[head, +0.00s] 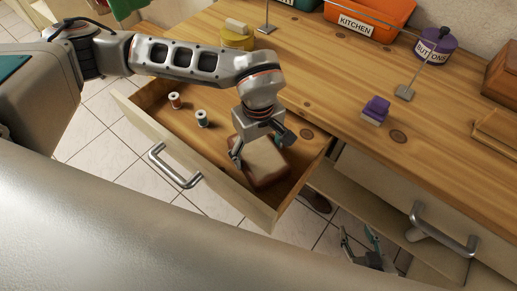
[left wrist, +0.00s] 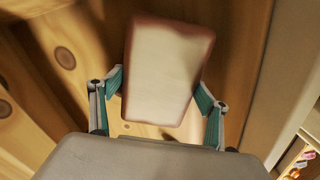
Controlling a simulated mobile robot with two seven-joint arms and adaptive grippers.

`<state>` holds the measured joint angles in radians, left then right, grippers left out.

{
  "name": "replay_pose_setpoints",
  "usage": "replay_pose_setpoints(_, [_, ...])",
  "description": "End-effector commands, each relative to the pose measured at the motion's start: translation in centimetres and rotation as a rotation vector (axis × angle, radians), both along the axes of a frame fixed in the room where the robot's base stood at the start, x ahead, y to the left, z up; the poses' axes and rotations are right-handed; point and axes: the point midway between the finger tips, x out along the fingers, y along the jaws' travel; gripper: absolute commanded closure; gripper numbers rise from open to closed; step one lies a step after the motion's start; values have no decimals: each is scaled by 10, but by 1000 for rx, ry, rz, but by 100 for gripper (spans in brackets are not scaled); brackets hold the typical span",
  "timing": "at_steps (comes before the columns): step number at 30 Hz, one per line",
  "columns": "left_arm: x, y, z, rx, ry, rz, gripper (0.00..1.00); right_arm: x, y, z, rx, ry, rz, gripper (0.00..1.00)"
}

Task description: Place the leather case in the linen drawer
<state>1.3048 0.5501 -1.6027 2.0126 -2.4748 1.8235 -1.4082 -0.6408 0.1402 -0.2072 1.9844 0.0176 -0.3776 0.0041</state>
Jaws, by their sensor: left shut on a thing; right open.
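The leather case (head: 265,170), brown at the edges with a pale cream top, is at the right end of the open wooden drawer (head: 180,150). My left gripper (head: 260,148) reaches down from above and is shut on the case, one finger on each side. In the left wrist view the case (left wrist: 165,70) shows between the teal finger pads. I cannot tell whether it touches the drawer floor. My right gripper (head: 362,247) is open and empty, low at the front right, below the drawer front.
Two thread spools (head: 202,118) stand in the drawer's left part. The worktop behind holds a purple block (head: 375,110), an orange KITCHEN bin (head: 368,20), a purple BUTTONS tin (head: 435,47) and a yellow round tin (head: 237,40). A closed drawer handle (head: 445,232) is at right.

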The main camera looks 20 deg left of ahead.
Motion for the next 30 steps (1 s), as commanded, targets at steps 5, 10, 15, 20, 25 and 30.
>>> replay_pose_setpoints(5, [0, 0, 0, 1, 1, 0, 7, 0, 0, 0, -1, -1, 0, 56])
replay_pose_setpoints(10, [0, 0, 0, 1, 1, 0, 7, 1, 0, 0, -1, -1, 0, 56])
replay_pose_setpoints(15, [0, 0, 5, 1, -1, 0, 7, 1, 0, 3, 0, -3, 0, 56])
replay_pose_setpoints(20, [1, 0, 27, 0, -4, -1, 7, 2, 0, 4, 2, -5, -1, 56])
replay_pose_setpoints(25, [2, 0, 63, 0, -6, 0, 7, 1, 0, 5, 4, -3, -1, 56])
replay_pose_setpoints(30, [1, 0, 95, 0, -4, 0, 7, 1, 1, 5, 5, -3, -1, 56])
